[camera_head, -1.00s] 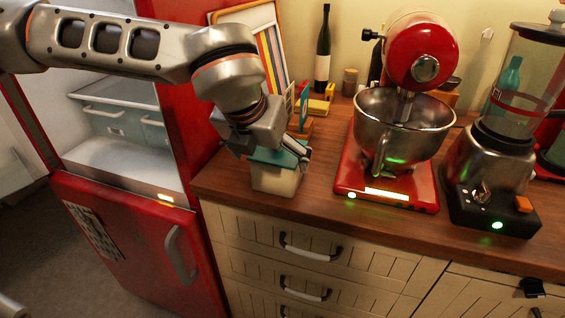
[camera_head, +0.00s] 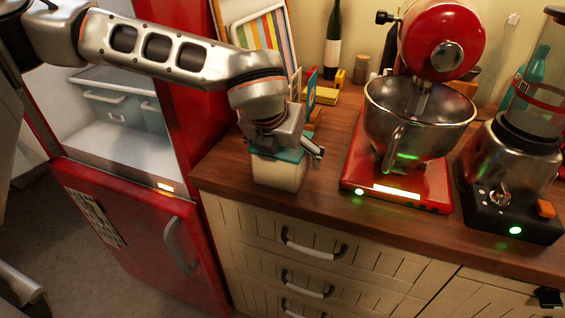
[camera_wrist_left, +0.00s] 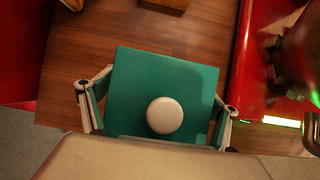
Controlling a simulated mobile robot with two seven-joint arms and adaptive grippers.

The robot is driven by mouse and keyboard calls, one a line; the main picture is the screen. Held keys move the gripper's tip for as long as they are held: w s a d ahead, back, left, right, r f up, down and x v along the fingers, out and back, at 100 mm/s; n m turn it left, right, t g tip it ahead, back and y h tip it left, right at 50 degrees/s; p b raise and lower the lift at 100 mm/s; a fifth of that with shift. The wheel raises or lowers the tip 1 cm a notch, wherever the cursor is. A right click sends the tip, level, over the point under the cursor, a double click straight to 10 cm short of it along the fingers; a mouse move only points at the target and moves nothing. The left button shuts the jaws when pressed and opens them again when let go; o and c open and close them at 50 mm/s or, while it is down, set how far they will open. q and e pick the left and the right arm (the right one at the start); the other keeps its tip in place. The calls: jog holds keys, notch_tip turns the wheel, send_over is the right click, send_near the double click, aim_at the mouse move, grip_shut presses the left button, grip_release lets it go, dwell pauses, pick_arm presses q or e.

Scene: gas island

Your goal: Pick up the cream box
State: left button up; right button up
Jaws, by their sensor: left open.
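The cream box (camera_head: 279,174) stands upright on the wooden counter, near its front left corner. It has a teal lid (camera_wrist_left: 140,75) with a round pale knob (camera_wrist_left: 164,115), seen from above in the left wrist view. My left gripper (camera_head: 284,150) is directly over the box, pointing down. It is open, with one finger on each side of the lid, as the left wrist view also shows (camera_wrist_left: 157,118). I cannot tell whether the fingers touch the box. The gripper hides part of the lid in the head view. My right gripper is not in view.
A red stand mixer (camera_head: 400,175) with a steel bowl stands right of the box, and a blender (camera_head: 512,175) beyond it. Behind are small books (camera_head: 312,88), a striped board (camera_head: 265,45) and a dark bottle (camera_head: 333,45). An open red fridge (camera_head: 130,230) stands left.

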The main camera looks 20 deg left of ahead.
pick_arm(q)
jog(key=c, duration=1.2)
